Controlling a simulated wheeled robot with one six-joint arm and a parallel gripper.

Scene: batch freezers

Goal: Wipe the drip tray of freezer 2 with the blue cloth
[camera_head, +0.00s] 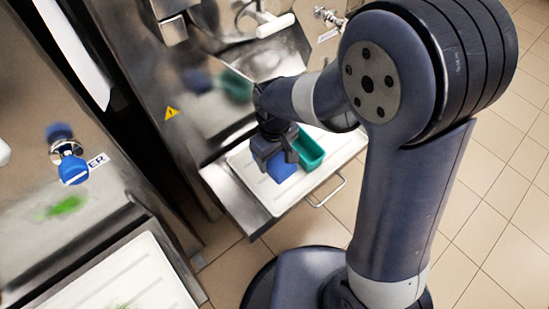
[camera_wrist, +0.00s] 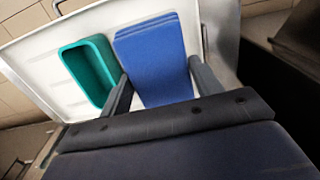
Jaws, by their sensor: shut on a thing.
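The blue cloth (camera_head: 283,171) is a folded pad, seen on or just above a white drip tray (camera_head: 266,199); I cannot tell whether it touches the tray. My gripper (camera_head: 278,160) is shut on the cloth. In the wrist view, the cloth (camera_wrist: 157,62) lies between the two fingers of my gripper (camera_wrist: 159,76). The tray (camera_wrist: 30,52) looks white and ribbed there, with no clear smear on its visible part. The cloth and gripper hide part of it. I cannot read which freezer number this tray belongs to.
A green open container (camera_head: 311,153) stands on the tray, right beside the cloth; it also shows in the wrist view (camera_wrist: 91,70). At left, another freezer has a blue-handled tap (camera_head: 72,168), a green smear (camera_head: 66,206) and a white tray (camera_head: 130,278). A tray handle (camera_head: 328,194) sticks out over tiled floor.

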